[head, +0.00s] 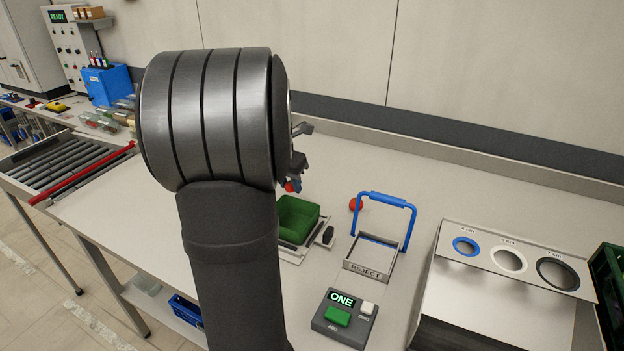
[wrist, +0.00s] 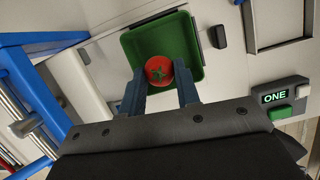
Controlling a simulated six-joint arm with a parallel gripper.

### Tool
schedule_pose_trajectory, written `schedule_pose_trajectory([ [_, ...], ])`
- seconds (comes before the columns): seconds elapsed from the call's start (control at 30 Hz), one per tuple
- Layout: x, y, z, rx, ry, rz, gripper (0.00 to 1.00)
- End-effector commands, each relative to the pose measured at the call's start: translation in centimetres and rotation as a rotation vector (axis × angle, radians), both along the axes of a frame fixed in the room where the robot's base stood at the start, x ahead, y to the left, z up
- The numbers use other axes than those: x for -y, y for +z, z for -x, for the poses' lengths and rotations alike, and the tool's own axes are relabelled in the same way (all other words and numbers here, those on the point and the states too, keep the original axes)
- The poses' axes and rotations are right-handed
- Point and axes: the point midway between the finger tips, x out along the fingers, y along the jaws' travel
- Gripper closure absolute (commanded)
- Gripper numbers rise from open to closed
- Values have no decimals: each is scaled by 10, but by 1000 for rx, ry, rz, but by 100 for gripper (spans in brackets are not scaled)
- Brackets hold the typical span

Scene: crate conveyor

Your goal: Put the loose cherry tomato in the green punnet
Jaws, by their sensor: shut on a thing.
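In the head view the tomato (head: 290,187) shows beside my gripper (head: 296,180), up and left of the punnet (head: 298,232). My arm hides most of the gripper there. The punnet looks empty inside where it is visible; its exact gap below the tomato is hard to tell.
A control box reading ONE (head: 343,318) stands in front. A panel with ring holes (head: 508,260) is at the right. A roller conveyor (head: 52,165) is at the left.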

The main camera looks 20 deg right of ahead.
Motion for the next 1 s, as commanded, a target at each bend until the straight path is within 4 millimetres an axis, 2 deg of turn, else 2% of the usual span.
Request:
schedule_pose_trajectory([
  [0.27,-2,-20,0,-2,4,0,92],
  [1.0,-2,-107,1,-2,4,1,92],
])
